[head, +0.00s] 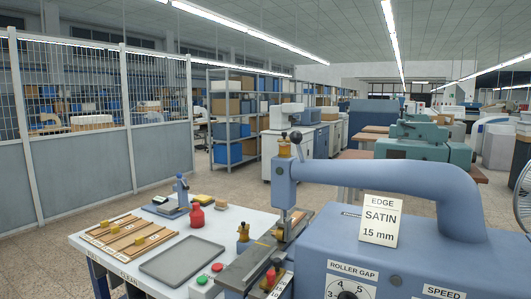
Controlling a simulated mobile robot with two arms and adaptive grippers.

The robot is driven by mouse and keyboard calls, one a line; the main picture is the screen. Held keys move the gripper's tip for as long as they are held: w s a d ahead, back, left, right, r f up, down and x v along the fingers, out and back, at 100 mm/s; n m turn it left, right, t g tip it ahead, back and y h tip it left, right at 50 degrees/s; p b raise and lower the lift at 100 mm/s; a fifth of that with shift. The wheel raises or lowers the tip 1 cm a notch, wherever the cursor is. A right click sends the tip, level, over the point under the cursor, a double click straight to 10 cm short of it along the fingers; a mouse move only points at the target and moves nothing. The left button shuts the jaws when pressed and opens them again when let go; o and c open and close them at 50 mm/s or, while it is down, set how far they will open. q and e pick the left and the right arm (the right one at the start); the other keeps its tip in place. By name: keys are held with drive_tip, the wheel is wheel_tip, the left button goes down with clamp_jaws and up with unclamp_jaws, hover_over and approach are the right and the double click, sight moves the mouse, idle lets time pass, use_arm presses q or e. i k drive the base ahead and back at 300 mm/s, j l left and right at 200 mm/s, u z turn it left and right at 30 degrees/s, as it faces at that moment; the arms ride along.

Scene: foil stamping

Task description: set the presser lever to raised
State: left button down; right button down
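A blue machine (400,255) with a curved arm fills the right foreground. A short lever with a dark ball knob (296,137) sticks up at the top of the machine's head, beside a brass cap (284,148). It looks like the presser lever, but no label on it can be read. I cannot tell whether its position counts as raised or lowered. Below the head, a presser bar (284,215) reaches down to the narrow bed (245,268). A red knob (271,275) sits low beside the bed. Neither of my grippers is in view.
A card (380,220) reading "EDGE SATIN 15 mm" stands on the machine.

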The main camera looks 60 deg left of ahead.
sight(296, 137)
drive_tip(key=u, duration=1.55)
